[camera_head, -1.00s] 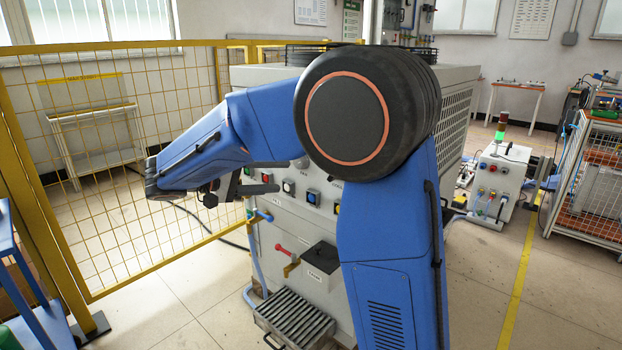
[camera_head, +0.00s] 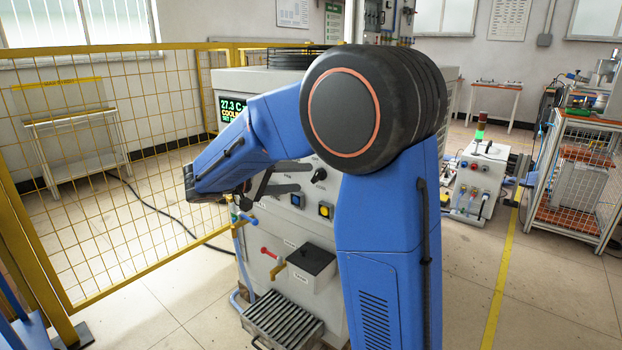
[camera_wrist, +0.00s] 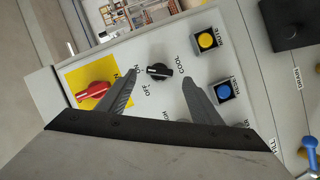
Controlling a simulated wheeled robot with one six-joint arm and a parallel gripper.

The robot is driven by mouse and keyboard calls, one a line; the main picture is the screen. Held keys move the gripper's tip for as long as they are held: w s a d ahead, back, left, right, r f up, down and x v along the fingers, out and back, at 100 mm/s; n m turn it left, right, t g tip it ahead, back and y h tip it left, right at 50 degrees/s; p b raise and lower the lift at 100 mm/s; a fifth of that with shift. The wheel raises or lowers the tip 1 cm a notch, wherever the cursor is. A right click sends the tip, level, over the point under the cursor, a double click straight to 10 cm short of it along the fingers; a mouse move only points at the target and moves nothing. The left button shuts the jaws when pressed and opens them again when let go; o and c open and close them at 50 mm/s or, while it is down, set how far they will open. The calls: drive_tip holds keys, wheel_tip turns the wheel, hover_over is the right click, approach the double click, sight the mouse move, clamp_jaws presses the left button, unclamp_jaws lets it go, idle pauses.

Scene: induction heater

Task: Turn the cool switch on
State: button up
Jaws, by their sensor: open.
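The cool switch (camera_wrist: 159,71) is a black rotary knob on the pale panel, lettered COOL, with ON and OFF marks beside it. Its exact setting is too small to tell. In the head view the black knob (camera_head: 319,175) sits at the upper part of the panel, just right of the fingertips. My gripper (camera_wrist: 158,74) is open, its two dark fingers spread to either side of the knob in the wrist view. The fingers also show in the head view (camera_head: 306,177). I cannot tell whether they touch the knob. Nothing is held.
A red knob on a yellow plate (camera_wrist: 93,91) lies left of the fingers. Yellow (camera_wrist: 206,40) and blue (camera_wrist: 223,91) buttons lie right. A lit display (camera_head: 231,107) is partly covered by my arm. A yellow mesh fence (camera_head: 110,170) stands left of the machine.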

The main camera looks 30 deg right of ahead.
sight(314, 177)
drive_tip(key=shift+d+f, duration=0.25)
drive_tip(key=shift+d, duration=1.05)
drive_tip(key=shift+d+f, duration=0.25)
drive_tip(key=shift+d, duration=1.05)
drive_tip(key=c, duration=1.1)
drive_tip(key=shift+o, duration=0.2)
drive_tip(key=shift+f+n+g+h, duration=0.1)
drive_tip(key=shift+n+g+h, duration=0.4)
drive_tip(key=shift+n, duration=1.2)
drive_tip(key=o, duration=1.1)
drive_tip(key=shift+w, duration=0.1)
drive_tip(key=shift+c, duration=0.2)
drive_tip(key=a+r, duration=0.1)
drive_tip(key=a, duration=1.6)
drive_tip(key=shift+w+a, duration=0.2)
drive_tip(key=shift+w, duration=0.1)
